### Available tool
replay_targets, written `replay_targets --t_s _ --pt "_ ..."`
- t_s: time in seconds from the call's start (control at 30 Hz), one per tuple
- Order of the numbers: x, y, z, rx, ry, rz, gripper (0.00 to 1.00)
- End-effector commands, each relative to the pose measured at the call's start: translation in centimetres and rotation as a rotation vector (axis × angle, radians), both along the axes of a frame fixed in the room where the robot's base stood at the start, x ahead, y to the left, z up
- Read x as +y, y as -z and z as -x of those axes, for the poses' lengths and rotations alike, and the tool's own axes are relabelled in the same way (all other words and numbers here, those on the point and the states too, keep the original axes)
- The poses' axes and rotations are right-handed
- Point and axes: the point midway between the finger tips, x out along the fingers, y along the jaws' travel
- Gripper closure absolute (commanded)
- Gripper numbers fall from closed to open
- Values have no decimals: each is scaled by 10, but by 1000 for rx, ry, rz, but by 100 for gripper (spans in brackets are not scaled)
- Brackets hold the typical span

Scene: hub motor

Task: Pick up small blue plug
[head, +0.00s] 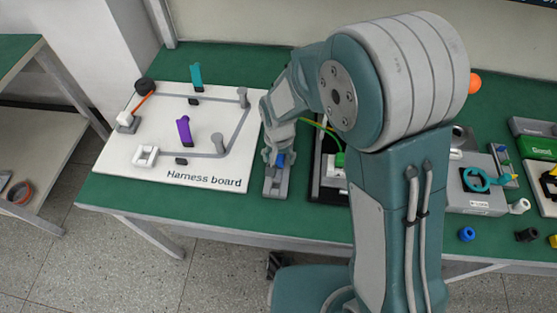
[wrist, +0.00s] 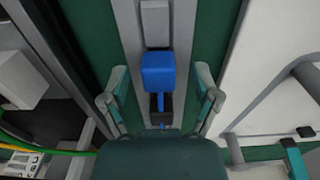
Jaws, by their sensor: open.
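The small blue plug (head: 280,160) sits on a narrow grey holder (head: 272,187) beside the harness board. In the wrist view the blue plug (wrist: 158,72) is a blue block with a thinner blue part below it, near a dark slot in the grey holder (wrist: 185,25). My gripper (wrist: 160,88) is open, with one finger on each side of the plug and a visible gap to it. In the head view my gripper (head: 276,142) is right over the holder, partly hidden by my arm.
The white harness board (head: 215,170) lies to the left with pegs, a purple clip (head: 184,131) and a teal clip (head: 196,77).

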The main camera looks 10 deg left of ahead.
Motion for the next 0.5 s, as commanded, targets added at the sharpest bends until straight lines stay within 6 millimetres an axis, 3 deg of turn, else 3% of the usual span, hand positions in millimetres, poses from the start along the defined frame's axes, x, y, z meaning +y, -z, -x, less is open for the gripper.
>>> replay_targets --t_s 0.1,0.27,0.3,0.5 --pt "0 0 0 0 0 0 20" --pt "0 -1 0 0 0 0 91" --pt "0 -1 0 0 0 0 97" --pt "0 0 0 1 0 0 98"
